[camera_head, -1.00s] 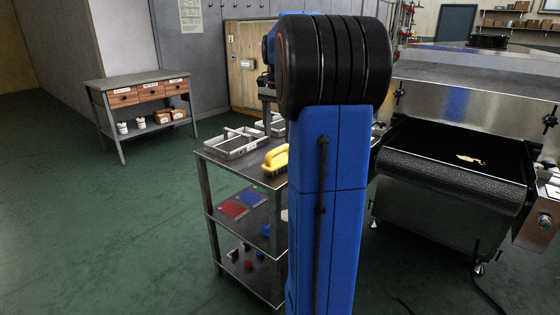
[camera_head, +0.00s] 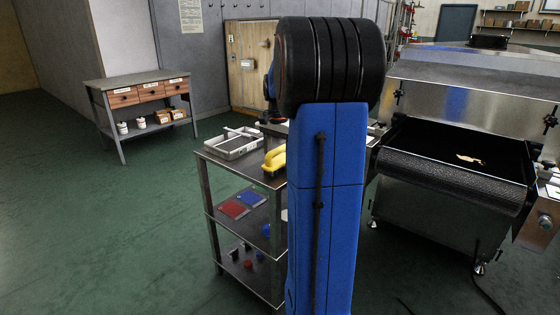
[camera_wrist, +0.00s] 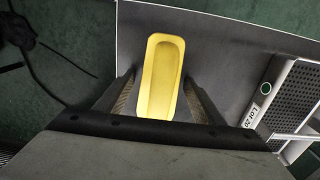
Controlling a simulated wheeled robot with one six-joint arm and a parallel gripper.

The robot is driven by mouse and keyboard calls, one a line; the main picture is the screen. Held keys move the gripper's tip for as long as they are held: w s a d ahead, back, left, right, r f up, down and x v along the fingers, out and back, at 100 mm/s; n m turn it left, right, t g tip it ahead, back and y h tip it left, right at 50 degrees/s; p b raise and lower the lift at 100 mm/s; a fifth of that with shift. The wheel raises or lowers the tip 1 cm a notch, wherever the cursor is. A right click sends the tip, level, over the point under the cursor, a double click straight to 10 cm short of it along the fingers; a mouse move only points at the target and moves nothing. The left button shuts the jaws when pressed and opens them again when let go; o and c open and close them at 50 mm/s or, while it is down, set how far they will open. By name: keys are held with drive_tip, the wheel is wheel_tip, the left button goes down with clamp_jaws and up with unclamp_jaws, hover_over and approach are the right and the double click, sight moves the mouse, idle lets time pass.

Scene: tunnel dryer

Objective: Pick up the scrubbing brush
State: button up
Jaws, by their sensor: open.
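The scrubbing brush (camera_head: 273,161) has a yellow handle above a dark base and lies on the top shelf of the metal cart (camera_head: 225,168), in the head view. In the wrist view the yellow brush (camera_wrist: 163,70) lies lengthwise between the fingers of my gripper (camera_wrist: 161,92). The gripper is open, with one finger on each side of the brush and a gap showing beside it. The near end of the brush is hidden behind the gripper body. In the head view my arm hides most of the gripper.
A grey perforated tray (camera_head: 236,148) stands beside the brush; in the wrist view it (camera_wrist: 300,95) is at right with a "Lot 20" label. Lower shelves hold red and blue pieces (camera_head: 233,208). The dryer's conveyor (camera_head: 455,178) stands at right. A drawer table (camera_head: 140,90) is at back left.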

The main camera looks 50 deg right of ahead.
drive_tip(key=c, duration=1.1)
drive_tip(key=shift+o, duration=0.2)
wheel_tip(320, 180, up, 10)
drive_tip(key=o, duration=0.5)
drive_tip(key=c, duration=0.3)
